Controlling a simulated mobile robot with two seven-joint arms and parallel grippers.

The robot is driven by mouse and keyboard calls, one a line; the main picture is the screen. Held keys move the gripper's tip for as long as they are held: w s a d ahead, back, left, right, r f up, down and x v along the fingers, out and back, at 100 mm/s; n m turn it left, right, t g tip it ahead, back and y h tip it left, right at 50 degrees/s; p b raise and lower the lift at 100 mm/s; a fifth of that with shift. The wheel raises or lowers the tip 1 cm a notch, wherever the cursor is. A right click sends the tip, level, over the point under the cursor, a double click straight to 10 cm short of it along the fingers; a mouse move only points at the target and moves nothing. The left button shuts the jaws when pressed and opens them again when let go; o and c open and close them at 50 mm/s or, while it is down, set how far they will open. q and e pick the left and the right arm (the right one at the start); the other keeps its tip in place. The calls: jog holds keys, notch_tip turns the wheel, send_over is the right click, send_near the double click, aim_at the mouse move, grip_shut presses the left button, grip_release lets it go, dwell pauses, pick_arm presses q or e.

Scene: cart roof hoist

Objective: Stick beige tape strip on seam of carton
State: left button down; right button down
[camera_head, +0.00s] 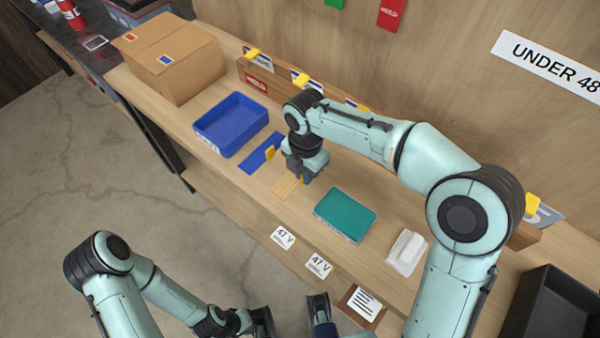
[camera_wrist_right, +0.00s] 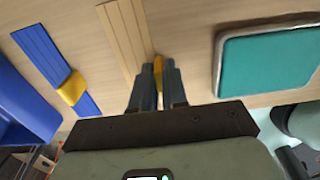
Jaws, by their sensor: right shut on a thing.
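The beige tape strip (camera_head: 286,186) lies on the bench, mostly below my right gripper (camera_head: 303,178). It also shows in the right wrist view (camera_wrist_right: 124,35). My right gripper (camera_wrist_right: 159,75) is shut on the yellow tab (camera_wrist_right: 158,66) at the side of the beige strip. The strip looks flat on the bench, and I cannot tell whether it is lifted at all. The cardboard carton (camera_head: 170,58) stands at the back left of the bench. My left gripper (camera_head: 290,316) is low at the bottom edge, its fingers apart and empty, partly cut off.
A blue strip with a yellow tab (camera_head: 258,156) lies beside a blue tray (camera_head: 230,124), between carton and beige strip. A teal pad (camera_head: 345,214) and a white object (camera_head: 406,252) are to the right. A wooden rail (camera_head: 258,82) runs along the back.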

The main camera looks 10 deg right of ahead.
notch_tip(320, 180, up, 20)
jog(key=p, duration=0.5)
dwell(0.4)
